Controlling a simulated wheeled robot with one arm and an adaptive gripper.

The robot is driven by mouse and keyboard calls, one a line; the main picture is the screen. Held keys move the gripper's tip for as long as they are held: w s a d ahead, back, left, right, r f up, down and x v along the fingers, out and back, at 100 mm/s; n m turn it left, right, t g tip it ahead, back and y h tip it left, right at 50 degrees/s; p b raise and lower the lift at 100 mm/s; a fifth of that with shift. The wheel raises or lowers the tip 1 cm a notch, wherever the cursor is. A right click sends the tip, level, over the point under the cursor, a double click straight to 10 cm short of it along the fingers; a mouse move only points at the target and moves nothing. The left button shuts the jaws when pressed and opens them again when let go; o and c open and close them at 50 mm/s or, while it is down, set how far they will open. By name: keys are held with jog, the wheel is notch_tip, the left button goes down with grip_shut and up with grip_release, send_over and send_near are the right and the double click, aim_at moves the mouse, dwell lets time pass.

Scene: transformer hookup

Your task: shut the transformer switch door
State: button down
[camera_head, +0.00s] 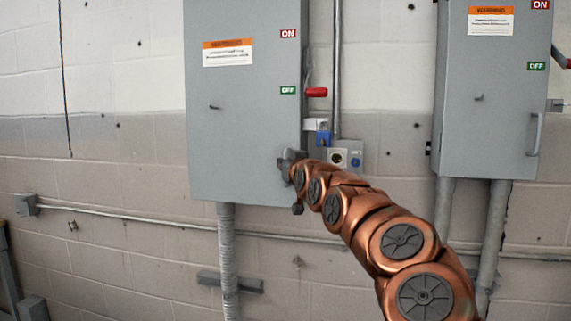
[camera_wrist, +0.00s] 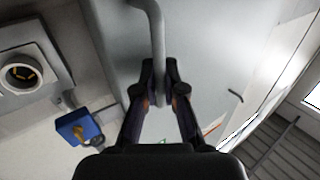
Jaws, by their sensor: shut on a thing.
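The grey switch door (camera_head: 245,130) is the front of the left box, with a warning label and a small latch knob. It looks flush or nearly flush with the box; a small gap cannot be ruled out. My gripper (camera_head: 290,165) is at the door's lower right edge in the head view. In the wrist view, the fingers of my gripper (camera_wrist: 161,82) are shut on the grey door handle (camera_wrist: 157,35), one on each side of the bar. The handle is mostly hidden behind my gripper in the head view.
A red switch lever (camera_head: 316,92) sticks out from the box's right side. A socket box (camera_head: 345,156) and a blue plug (camera_head: 322,139) are just right of my gripper. A second grey box (camera_head: 485,95) hangs farther right. Conduits run along the wall.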

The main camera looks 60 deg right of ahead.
jog(key=shift+s+d+r, duration=0.1)
jog(key=shift+s+r, duration=0.05)
jog(key=shift+r, duration=0.05)
jog(key=c, duration=1.7)
grip_release()
jog(key=shift+o, duration=0.9)
jog(key=shift+d+f, duration=0.1)
jog(key=shift+d, duration=0.05)
jog(key=v, duration=1.2)
